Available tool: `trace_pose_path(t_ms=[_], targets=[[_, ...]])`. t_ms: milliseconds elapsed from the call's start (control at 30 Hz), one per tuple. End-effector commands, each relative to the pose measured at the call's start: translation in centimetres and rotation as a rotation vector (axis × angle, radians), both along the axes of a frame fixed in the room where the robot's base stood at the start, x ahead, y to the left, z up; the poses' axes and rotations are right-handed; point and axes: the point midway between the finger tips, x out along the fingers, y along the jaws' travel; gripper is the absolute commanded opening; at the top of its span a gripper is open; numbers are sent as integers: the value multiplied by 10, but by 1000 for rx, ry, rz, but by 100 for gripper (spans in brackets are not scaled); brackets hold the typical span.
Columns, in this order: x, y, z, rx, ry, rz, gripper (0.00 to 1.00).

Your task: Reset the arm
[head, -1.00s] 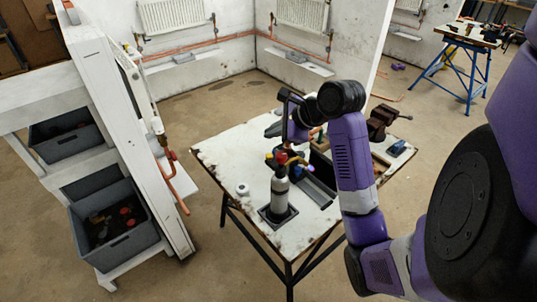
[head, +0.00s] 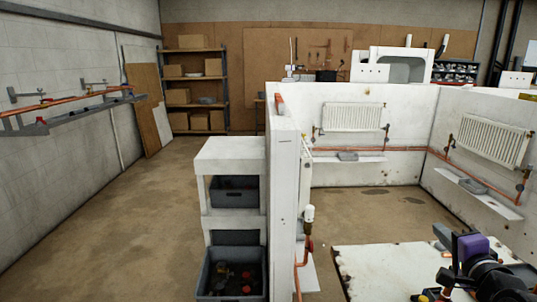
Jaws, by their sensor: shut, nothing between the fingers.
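My arm shows only at the lower right edge of the head view, as purple and black wrist parts above the worktable (head: 385,268). My gripper (head: 442,234) is the dark grey end just left of the purple wrist part, over the table's far side. It looks shut, with nothing seen in it. The rest of my arm is outside the view.
A white shelf unit (head: 230,158) with grey crates (head: 232,283) stands beside a white partition (head: 283,200), left of the table. Radiators (head: 352,117) hang on the bay walls behind. Open floor (head: 130,230) lies at left.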

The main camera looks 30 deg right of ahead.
Motion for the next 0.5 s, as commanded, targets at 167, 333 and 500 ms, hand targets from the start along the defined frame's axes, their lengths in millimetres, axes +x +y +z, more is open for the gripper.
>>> trace_pose_path(t_ms=[167, 333, 500], targets=[[9, 58, -28, -263, 71, -11, 0], [4, 122, -56, -480, 182, -11, 0], [-13, 190, -85, -675, 308, 29, 0]])
